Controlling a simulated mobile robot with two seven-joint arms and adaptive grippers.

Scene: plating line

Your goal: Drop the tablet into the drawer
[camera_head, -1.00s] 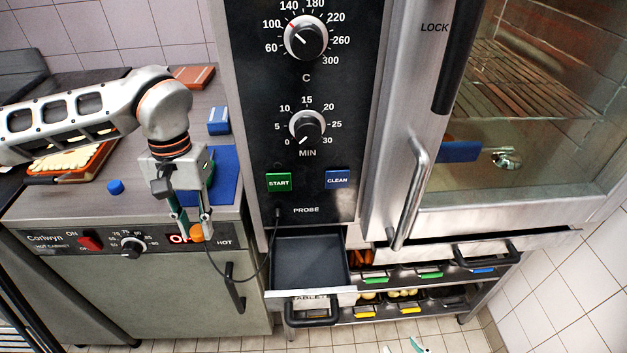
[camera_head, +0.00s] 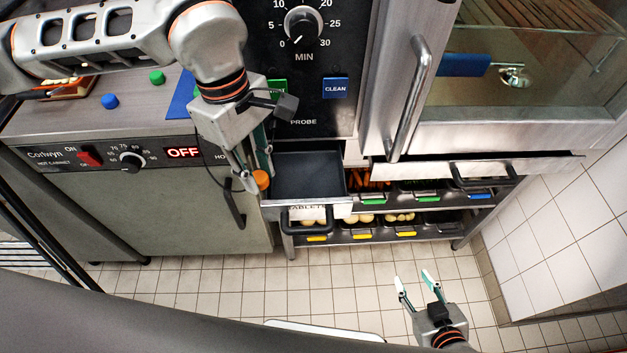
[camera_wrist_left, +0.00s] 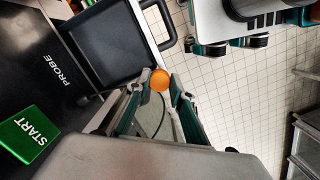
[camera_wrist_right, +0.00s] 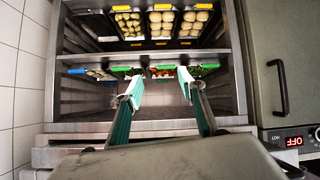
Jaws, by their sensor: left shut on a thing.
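The tablet (camera_head: 261,179) is a small round orange disc. My left gripper (camera_head: 259,182) is shut on it and holds it at the left edge of the open drawer (camera_head: 310,210) in the head view. The drawer is a dark, empty tray with a front labelled for tablets and a black handle. In the left wrist view the tablet (camera_wrist_left: 160,81) sits between the fingertips, beside the drawer (camera_wrist_left: 105,40). My right gripper (camera_head: 416,279) is open and empty above the floor; its spread fingers (camera_wrist_right: 160,82) also show in the right wrist view.
A wide drawer front (camera_head: 430,168) stands out to the right, under the oven. Racks of food trays (camera_head: 400,218) lie below. The oven panel (camera_head: 300,122) rises behind the drawer. The hot cabinet (camera_head: 130,205) is at left. A thin cable hangs near my left gripper.

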